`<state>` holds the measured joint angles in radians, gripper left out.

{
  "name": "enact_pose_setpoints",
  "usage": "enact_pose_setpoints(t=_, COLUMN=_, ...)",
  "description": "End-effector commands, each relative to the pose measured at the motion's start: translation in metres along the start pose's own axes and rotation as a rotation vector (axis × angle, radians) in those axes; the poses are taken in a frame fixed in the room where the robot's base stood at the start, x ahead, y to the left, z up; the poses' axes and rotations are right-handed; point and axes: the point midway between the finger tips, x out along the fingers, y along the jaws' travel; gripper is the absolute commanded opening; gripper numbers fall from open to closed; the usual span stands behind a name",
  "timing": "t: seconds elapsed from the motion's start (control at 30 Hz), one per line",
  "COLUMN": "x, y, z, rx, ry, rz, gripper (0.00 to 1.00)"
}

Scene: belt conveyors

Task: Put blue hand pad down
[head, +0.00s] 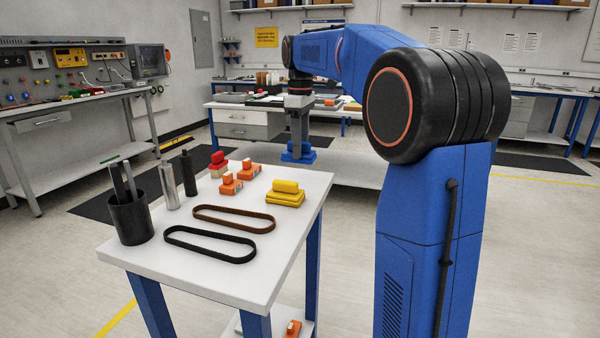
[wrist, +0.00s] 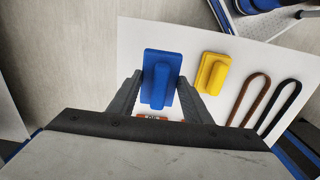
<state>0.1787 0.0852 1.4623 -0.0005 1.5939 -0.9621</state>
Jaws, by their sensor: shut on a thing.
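The blue hand pad (head: 298,153) is a blue block with a raised grip on top. My gripper (head: 299,138) points down and is shut on it. In the wrist view the pad (wrist: 160,80) sits between the two dark fingers of my gripper (wrist: 160,92). In the head view the pad appears beyond the far right part of the white table (head: 285,270); its exact height over the table I cannot tell. A yellow hand pad (head: 285,197) lies on the table and also shows in the wrist view (wrist: 212,73), right of the blue one.
A brown belt (head: 233,217) and a black belt (head: 210,245) lie on the table. Orange blocks (head: 249,168), a red-topped block (head: 218,160), a silver canister (head: 169,187), a black bottle (head: 188,174) and a black cup (head: 131,220) stand along its left and far sides. The right front is bare.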

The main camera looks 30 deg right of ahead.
Motion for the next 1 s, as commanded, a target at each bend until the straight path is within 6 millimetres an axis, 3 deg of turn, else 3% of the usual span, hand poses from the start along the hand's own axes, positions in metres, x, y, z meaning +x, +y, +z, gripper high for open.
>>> enact_pose_setpoints(t=0.1, x=0.018, y=-0.001, z=0.001, rx=0.000, ry=-0.001, rz=-0.001, gripper=0.20)
enact_pose_setpoints(t=0.37, x=0.034, y=0.000, z=0.000, rx=0.001, ry=-0.001, rz=-0.001, gripper=0.20)
enact_pose_setpoints(t=0.6, x=0.065, y=0.000, z=0.001, rx=0.001, ry=-0.001, rz=-0.002, gripper=0.20)
enact_pose_setpoints(t=1.0, x=0.071, y=0.000, z=0.000, rx=0.001, ry=0.000, rz=-0.001, gripper=0.20)
